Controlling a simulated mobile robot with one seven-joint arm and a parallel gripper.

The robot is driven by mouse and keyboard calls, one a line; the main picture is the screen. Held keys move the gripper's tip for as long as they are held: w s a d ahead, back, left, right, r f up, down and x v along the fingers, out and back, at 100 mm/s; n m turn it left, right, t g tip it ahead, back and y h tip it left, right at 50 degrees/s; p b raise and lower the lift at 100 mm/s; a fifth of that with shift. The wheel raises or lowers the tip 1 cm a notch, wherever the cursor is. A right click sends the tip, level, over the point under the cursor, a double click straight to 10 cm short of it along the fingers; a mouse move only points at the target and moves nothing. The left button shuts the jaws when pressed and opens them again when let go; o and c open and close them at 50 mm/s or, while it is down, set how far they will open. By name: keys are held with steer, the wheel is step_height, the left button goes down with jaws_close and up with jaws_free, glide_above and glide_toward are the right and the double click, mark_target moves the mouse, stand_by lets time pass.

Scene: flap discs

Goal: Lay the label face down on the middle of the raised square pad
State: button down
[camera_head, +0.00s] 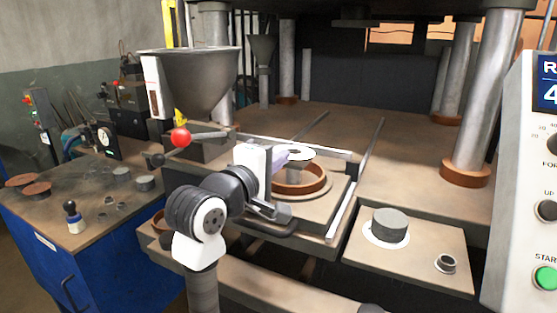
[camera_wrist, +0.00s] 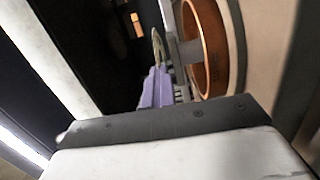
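A thin white round label (camera_head: 296,153) with a darker mark in its middle is at the tip of my gripper (camera_head: 279,160). In the wrist view, my gripper's purple fingers (camera_wrist: 156,88) are close together on the label (camera_wrist: 158,46), seen nearly edge-on. The label is above an orange-brown ring (camera_head: 305,188), which also shows beside the fingers in the wrist view (camera_wrist: 209,50). The ring sits on a flat, squarish plate (camera_head: 318,216). I cannot tell which surface is the raised square pad.
Metal rails (camera_head: 343,205) border the plate. A side shelf (camera_head: 420,258) at the right holds a grey cylinder (camera_head: 390,222) on a white disc and a small metal cup (camera_head: 445,263). A hopper (camera_head: 195,75) and red-knobbed lever (camera_head: 180,138) stand left. Thick columns (camera_head: 482,95) rise behind.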

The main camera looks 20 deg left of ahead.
steer(key=shift+f+b, duration=0.55)
steer(key=shift+b, duration=0.05)
stand_by(1.3)
steer(key=c, duration=2.2)
jaws_free()
steer(key=c, duration=1.9)
jaws_free()
steer(key=shift+s+f, duration=0.15)
steer(key=shift+s, duration=0.1)
steer(key=shift+s+a, duration=0.15)
steer(key=shift+s, duration=0.35)
steer(key=shift+s+a+r+b, duration=0.15)
steer(key=shift+s+b, duration=0.1)
steer(key=shift+s, duration=0.25)
steer(key=shift+s+r+b, duration=0.1)
steer(key=shift+s+b, duration=0.15)
steer(key=shift+s, duration=0.25)
